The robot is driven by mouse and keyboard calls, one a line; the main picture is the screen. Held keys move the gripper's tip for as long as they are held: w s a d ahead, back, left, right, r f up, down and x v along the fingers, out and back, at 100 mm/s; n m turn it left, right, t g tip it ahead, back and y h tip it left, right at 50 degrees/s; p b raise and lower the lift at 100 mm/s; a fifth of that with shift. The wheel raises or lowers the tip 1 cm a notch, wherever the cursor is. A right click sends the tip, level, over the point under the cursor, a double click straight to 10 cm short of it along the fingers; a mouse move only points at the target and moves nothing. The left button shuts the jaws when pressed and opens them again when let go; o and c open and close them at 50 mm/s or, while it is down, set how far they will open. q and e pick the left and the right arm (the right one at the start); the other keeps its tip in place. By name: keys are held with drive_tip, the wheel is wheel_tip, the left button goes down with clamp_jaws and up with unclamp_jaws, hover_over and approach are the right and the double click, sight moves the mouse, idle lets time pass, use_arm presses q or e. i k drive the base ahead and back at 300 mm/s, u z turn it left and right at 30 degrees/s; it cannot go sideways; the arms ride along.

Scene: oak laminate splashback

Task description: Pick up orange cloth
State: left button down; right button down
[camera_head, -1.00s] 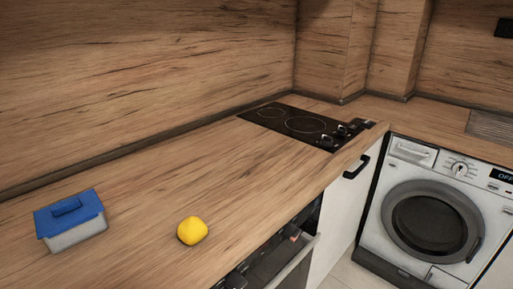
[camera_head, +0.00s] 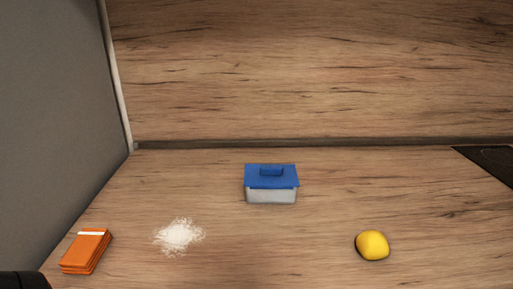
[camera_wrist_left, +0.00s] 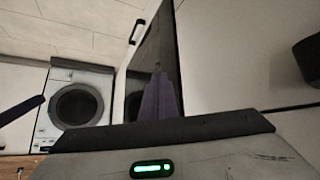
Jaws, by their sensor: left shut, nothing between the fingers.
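The orange cloth (camera_head: 86,251) is a folded stack with a white stripe across its top. It lies at the left end of the wooden counter in the head view, near the grey side wall. My left gripper (camera_wrist_left: 159,82) shows only in the left wrist view; its dark purple fingers are together with nothing between them. It is away from the cloth, in front of a dark oven-like front. The cloth does not show in the wrist view. My right gripper is not seen.
White powder (camera_head: 179,236) lies on the counter right of the cloth. A blue-lidded container (camera_head: 271,184) stands farther back, and a yellow lemon-like object (camera_head: 372,245) is at the right. A grey wall (camera_head: 55,110) bounds the left. A washing machine (camera_wrist_left: 76,106) shows in the wrist view.

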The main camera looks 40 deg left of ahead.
sight(82, 258)
drive_tip(key=k, duration=0.5)
drive_tip(key=z, duration=0.65)
drive_tip(key=i, duration=0.45)
drive_tip(key=u, duration=3.15)
